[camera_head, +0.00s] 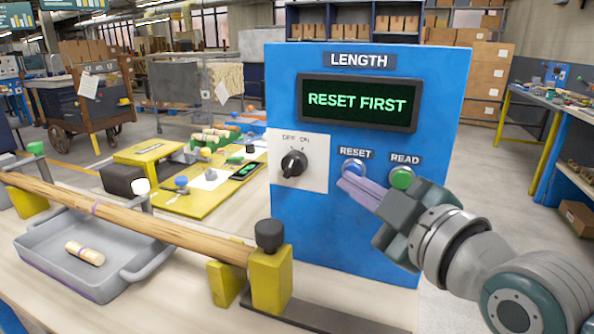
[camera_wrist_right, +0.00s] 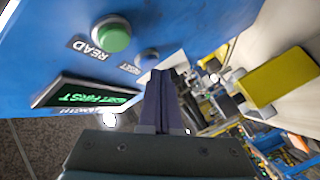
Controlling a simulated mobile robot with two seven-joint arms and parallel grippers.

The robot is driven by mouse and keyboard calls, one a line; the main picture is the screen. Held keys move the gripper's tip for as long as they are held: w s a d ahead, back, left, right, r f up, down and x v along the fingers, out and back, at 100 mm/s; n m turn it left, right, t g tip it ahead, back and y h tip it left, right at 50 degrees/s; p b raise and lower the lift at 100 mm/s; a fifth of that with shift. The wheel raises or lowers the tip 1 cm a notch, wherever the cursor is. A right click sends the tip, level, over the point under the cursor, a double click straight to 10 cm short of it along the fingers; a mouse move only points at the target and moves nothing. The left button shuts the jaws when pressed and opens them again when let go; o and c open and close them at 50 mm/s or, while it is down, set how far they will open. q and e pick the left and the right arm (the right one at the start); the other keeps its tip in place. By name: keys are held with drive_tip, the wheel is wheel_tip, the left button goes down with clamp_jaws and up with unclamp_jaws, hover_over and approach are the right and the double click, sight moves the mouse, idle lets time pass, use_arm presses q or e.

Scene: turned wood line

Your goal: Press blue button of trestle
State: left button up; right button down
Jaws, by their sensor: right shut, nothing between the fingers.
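A blue box (camera_head: 290,215) marked LENGTH stands upright at one end of a trestle with yellow end blocks (camera_head: 270,282) and a long wooden rod (camera_head: 150,225). Its blue RESET button (camera_head: 354,167) is left of the green READ button (camera_head: 402,178). The display (camera_head: 357,103) reads RESET FIRST. My right gripper (camera_head: 345,185) is shut and empty, fingertips just below the blue button. In the right wrist view, the blue button (camera_wrist_right: 149,57) is just beyond the fingertips (camera_wrist_right: 160,76); I cannot tell whether they touch. My left gripper is not in view.
An OFF/ON knob (camera_head: 293,163) is on a white plate on the box. A grey tray (camera_head: 60,265) holding a short wooden piece (camera_head: 85,253) sits under the rod. A yellow board (camera_head: 205,200) with a small blue knob (camera_head: 181,183) lies behind.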

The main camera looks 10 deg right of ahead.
idle(0.4)
drive_tip(key=shift+w+d, duration=0.2)
drive_tip(key=shift+w, duration=0.15)
idle(0.6)
drive_tip(key=shift+s+a+p, duration=0.45)
drive_tip(key=shift+s, duration=0.25)
